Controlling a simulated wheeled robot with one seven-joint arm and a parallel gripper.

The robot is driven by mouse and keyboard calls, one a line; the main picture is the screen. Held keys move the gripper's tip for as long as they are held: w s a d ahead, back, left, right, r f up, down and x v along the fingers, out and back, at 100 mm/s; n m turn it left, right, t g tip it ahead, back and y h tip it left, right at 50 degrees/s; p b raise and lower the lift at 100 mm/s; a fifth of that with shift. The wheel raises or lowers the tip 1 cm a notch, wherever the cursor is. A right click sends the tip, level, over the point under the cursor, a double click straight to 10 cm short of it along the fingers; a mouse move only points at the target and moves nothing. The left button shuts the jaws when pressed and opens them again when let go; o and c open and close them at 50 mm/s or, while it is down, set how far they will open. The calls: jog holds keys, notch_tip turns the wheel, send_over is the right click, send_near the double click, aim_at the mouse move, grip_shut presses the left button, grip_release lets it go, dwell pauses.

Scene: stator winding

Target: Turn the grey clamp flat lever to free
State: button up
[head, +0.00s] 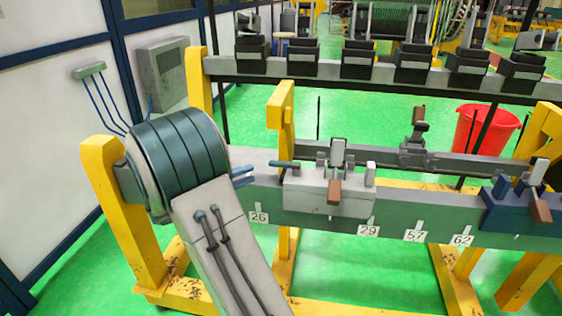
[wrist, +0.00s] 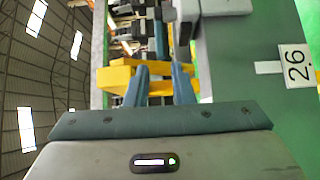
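The grey clamp (head: 328,195) sits on the long grey rail in the middle of the head view. Its lever (head: 334,190) has a brown grip that hangs down over the clamp's front face. A grey block at the top of the wrist view (wrist: 215,8) appears to be part of this clamp; its lever cannot be made out there. My gripper (head: 243,175) is left of the clamp, apart from it. In the wrist view my gripper (wrist: 159,82) has its two blue-grey fingers apart, with nothing held between them.
A blue clamp (head: 522,210) with a brown-gripped lever stands farther right on the rail. Another brown-gripped lever (head: 418,116) stands upright behind. Number labels, such as 26 (head: 259,217), mark the rail's front. A yellow post (head: 281,105) rises behind the clamp's left side. A red bin (head: 485,130) is at right.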

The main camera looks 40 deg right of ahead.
aim_at(280, 162)
jog(key=d, duration=0.8)
jog(key=s+d, duration=0.1)
jog(key=d, duration=0.2)
jog(key=shift+d, duration=0.4)
grip_shut()
